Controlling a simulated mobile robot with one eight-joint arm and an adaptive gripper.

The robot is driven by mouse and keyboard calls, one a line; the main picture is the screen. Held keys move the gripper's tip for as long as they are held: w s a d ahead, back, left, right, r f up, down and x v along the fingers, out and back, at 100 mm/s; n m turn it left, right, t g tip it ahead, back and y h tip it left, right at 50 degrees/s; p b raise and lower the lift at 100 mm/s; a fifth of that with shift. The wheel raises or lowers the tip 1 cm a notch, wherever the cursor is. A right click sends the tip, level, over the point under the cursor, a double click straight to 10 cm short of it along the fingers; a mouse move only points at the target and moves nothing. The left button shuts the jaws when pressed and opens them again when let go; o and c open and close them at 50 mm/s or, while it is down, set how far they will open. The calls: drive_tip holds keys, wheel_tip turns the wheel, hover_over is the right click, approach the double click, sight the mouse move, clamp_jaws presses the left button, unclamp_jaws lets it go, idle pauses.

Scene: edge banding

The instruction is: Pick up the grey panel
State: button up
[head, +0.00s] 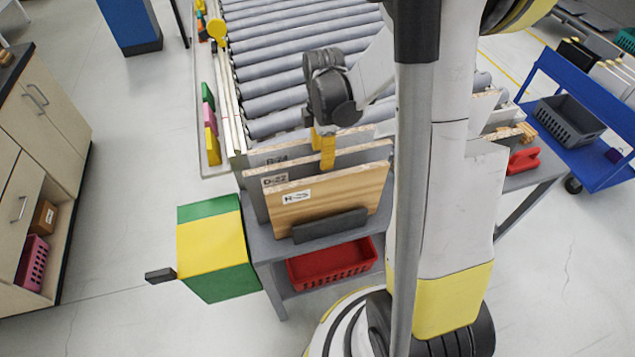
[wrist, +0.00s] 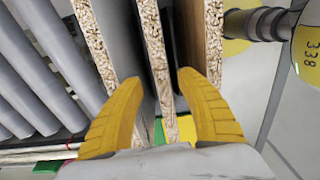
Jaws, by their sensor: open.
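Several chipboard-edged panels stand upright in a row. The front one is a wood-faced panel (head: 340,196) with a white label. Behind it is a grey panel (head: 256,196) labelled D-22, and behind that a paler grey panel (head: 262,156) labelled B-24. My gripper (head: 324,150) is open at their top edges. In the wrist view its yellow fingers (wrist: 163,85) stand on either side of the middle panel (wrist: 156,58), with gaps beside it. The right finger overlaps the wood panel's edge (wrist: 214,40) in the picture. Lower panel parts are hidden.
The panels stand on a grey table (head: 262,246) with a dark stop block (head: 330,225) in front and a red basket (head: 333,264) below. A roller conveyor (head: 275,60) lies behind. A green-yellow box (head: 212,245) is at left, a blue cart (head: 590,170) at right.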

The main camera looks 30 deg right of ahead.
sight(320, 170)
drive_tip(key=f, duration=0.2)
drive_tip(key=f+b, duration=0.1)
drive_tip(key=f, duration=0.3)
drive_tip(key=shift+s+a+b, duration=0.1)
drive_tip(key=shift+a+b, duration=0.25)
drive_tip(key=shift+r, duration=0.1)
clamp_jaws()
